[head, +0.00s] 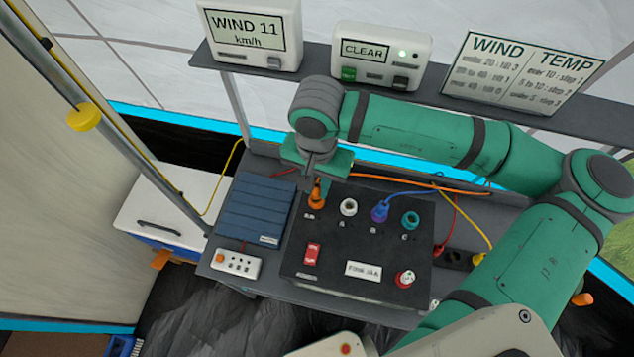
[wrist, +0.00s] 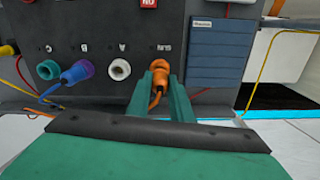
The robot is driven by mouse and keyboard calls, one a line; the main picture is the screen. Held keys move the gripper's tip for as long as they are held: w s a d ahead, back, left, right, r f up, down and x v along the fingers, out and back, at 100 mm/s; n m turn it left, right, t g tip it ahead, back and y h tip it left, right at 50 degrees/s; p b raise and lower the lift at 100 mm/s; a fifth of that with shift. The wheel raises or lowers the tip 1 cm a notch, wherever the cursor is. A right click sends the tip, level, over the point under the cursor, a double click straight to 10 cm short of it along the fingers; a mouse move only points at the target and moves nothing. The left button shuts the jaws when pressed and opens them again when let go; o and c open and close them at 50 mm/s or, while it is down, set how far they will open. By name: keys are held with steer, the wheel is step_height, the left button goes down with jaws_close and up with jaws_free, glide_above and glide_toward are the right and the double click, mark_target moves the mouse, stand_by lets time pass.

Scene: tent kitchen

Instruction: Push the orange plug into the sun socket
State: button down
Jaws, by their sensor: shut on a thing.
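The orange plug (head: 316,199) stands at the sun socket position, leftmost in the row on the black panel box (head: 330,235). My gripper (head: 319,184) comes down from above and is shut on it. In the wrist view the plug (wrist: 159,68) shows between the two green fingers (wrist: 160,88), directly by the SUN label. Its orange cable hangs back between the fingers. The plug covers the sun socket, and I cannot tell how deep it sits.
Beside it are the white socket A (head: 348,206), a blue plug (head: 380,211) at B, and the teal socket C (head: 410,221). A blue ribbed box (head: 255,208) stands left. Loose cables lie behind the panel.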

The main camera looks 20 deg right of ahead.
steer(key=shift+w+f, duration=0.1)
steer(key=shift+f, duration=1.1)
steer(key=c, duration=1.5)
jaws_free()
step_height(320, 180, up, 11)
steer(key=shift+f, duration=0.1)
steer(key=shift+d, duration=0.1)
